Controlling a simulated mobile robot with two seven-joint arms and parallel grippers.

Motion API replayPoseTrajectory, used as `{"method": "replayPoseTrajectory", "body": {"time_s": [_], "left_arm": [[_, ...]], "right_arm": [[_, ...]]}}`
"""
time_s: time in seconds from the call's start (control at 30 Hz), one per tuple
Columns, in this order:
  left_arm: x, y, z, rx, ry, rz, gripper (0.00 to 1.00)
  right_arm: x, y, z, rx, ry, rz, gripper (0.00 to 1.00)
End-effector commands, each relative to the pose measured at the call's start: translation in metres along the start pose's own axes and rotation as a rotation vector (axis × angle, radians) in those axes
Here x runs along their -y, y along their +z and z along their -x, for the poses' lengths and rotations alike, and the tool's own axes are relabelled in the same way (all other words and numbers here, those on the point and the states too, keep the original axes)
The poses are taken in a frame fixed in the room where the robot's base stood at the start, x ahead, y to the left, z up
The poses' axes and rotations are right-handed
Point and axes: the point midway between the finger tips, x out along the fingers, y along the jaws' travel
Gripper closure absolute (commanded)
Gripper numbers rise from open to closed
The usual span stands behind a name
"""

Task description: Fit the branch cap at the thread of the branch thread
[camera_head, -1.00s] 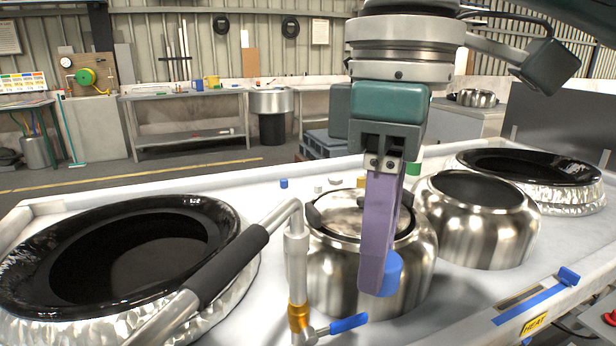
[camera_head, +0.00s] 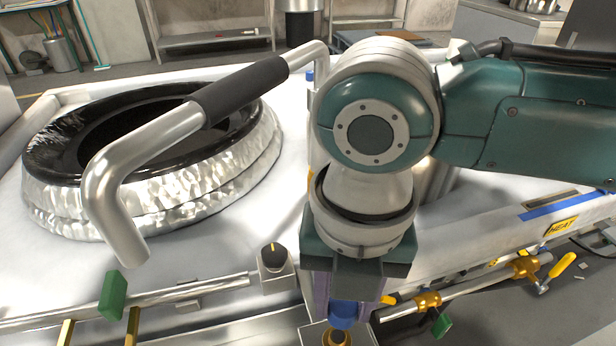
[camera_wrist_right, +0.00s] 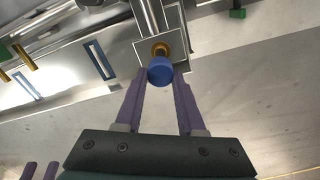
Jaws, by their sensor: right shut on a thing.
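The branch cap, blue and round (camera_head: 343,314), is between the purple fingers of my right gripper (camera_head: 343,308), which is shut on it. In the right wrist view the cap (camera_wrist_right: 160,71) sits at the fingertips. Right by it is the brass branch thread (camera_wrist_right: 160,48), standing out from a square plate; it also shows just below the cap in the head view (camera_head: 337,338). The cap partly covers the thread, and I cannot tell whether they touch. Two purple fingertips of my left gripper (camera_wrist_right: 40,170) show apart at the lower left of the right wrist view.
A black-rimmed kettle (camera_head: 150,175) stands at the left, with a bent pipe with a black sleeve (camera_head: 240,90) in front of it. A black knob (camera_head: 274,257), green handles (camera_head: 113,295) and a brass valve with a yellow lever (camera_head: 525,267) line the front edge.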

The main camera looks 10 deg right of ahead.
Motion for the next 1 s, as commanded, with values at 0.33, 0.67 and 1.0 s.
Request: {"method": "replayPoseTrajectory", "body": {"time_s": [0.33,0.67,1.0], "left_arm": [[-0.002,-0.001,0.002,-0.001,0.006,0.007,0.50],[-0.003,0.001,-0.004,-0.002,0.008,0.009,0.50],[-0.003,0.007,-0.023,0.000,0.005,0.005,0.50]], "right_arm": [[0.000,0.000,0.001,0.000,0.000,0.000,1.00],[0.000,0.000,-0.016,0.001,0.000,0.000,1.00],[0.000,0.001,-0.047,0.001,0.000,0.000,1.00]]}}
